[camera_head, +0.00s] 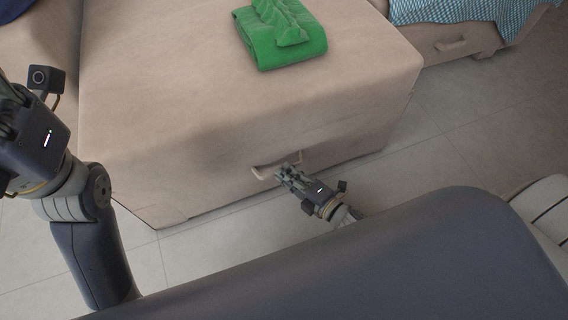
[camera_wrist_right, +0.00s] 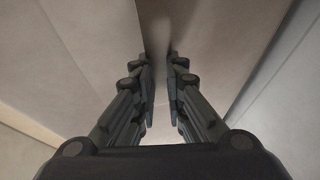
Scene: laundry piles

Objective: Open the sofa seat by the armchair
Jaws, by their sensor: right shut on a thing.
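The beige sofa seat (camera_head: 240,100) fills the middle of the head view, with a small beige pull handle (camera_head: 262,172) low on its front face. My right gripper (camera_head: 282,171) is at the right part of this handle and is shut on it. In the right wrist view the two fingers of the right gripper (camera_wrist_right: 160,75) stand close together against a beige surface, and the handle between them cannot be made out. My left arm shows at the left edge of the head view; its fingers are outside the frame.
A folded green cloth (camera_head: 285,45) lies on the seat top. Another beige seat (camera_head: 455,45) with its own handle and a blue patterned cloth (camera_head: 455,12) stands at top right. Tiled floor (camera_head: 470,125) is clear to the right of the seat.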

